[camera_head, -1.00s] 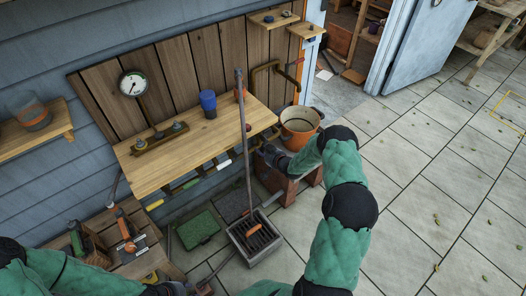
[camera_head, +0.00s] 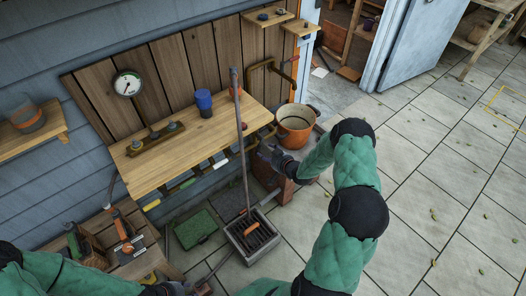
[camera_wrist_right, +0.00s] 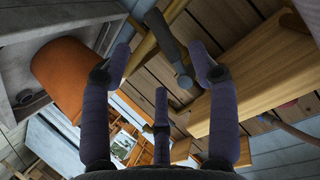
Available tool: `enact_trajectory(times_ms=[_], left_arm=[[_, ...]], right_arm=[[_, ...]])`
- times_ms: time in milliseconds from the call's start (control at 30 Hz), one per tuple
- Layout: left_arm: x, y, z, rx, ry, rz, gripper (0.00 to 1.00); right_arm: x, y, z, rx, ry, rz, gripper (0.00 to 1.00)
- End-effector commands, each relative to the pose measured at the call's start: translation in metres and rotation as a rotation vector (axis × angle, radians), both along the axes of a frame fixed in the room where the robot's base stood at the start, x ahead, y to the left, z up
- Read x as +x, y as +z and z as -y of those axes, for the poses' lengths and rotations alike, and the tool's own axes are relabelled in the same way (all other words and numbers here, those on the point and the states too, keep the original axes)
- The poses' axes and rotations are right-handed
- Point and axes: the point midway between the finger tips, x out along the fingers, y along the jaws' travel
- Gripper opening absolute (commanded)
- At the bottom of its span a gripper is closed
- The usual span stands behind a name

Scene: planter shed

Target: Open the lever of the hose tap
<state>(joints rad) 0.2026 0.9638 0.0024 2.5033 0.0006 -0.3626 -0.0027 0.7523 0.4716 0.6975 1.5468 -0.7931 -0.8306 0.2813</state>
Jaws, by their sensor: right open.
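A bent brass pipe (camera_head: 252,78) is mounted on the plank wall, with a red lever-like handle (camera_head: 290,61) at its upper right. I take this for the hose tap; its details are too small to tell. My right gripper (camera_head: 268,152) is low beside the orange pot, below the pipe and apart from the red handle. In the right wrist view the gripper (camera_wrist_right: 160,82) is open, with a dark grey bar (camera_wrist_right: 171,42) and brass piping (camera_wrist_right: 143,46) beyond its fingers. I cannot tell whether that bar is the lever. My left gripper (camera_head: 166,288) is partly cut off at the bottom edge.
An orange pot (camera_head: 296,122) stands on a brick block close to my right gripper. A wooden bench (camera_head: 180,160) with a blue cup (camera_head: 204,101) is left of it. Paving at right is open.

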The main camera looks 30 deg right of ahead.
Motion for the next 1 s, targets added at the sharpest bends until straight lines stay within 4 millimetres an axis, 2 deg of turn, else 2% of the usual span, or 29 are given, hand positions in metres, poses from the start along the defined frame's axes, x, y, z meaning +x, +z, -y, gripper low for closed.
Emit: enact_trajectory(times_ms=[100, 333, 1000], left_arm=[[0.000, 0.000, 0.000, 0.000, 0.000, 0.000, 0.40], [0.000, 0.000, 0.000, 0.000, 0.000, 0.000, 0.40], [0.000, 0.000, 0.000, 0.000, 0.000, 0.000, 0.40]], right_arm=[[-0.019, 0.009, 0.001, -0.001, -0.002, 0.000, 0.60], [-0.039, 0.018, 0.001, 0.000, -0.002, -0.001, 0.60], [-0.043, 0.019, -0.001, 0.002, 0.000, -0.003, 0.60]])
